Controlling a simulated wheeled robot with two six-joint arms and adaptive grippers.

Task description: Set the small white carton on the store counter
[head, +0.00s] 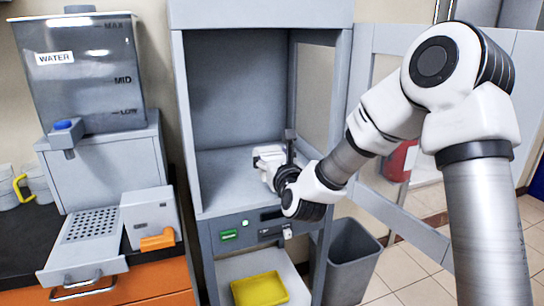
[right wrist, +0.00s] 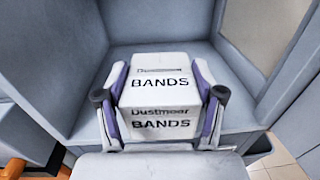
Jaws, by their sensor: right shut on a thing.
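The small white carton (right wrist: 160,92), printed "Dustmoor BANDS", sits between the two fingers of my right gripper (right wrist: 159,80) in the right wrist view. The fingers press on its left and right sides. In the head view my right gripper (head: 268,160) reaches into the open front of a grey cabinet (head: 183,120), above its pale inner floor (head: 220,190). There I cannot clearly tell the carton from the white gripper parts. Whether the carton touches the floor is also unclear. My left gripper is not in view.
A water dispenser (head: 85,75) and a pull-out tray (head: 85,250) stand at left. A yellow tray (head: 260,289) lies below the cabinet's control panel (head: 240,232). A grey bin (head: 352,255) stands right of it. An open door panel (head: 400,215) is beneath my right arm.

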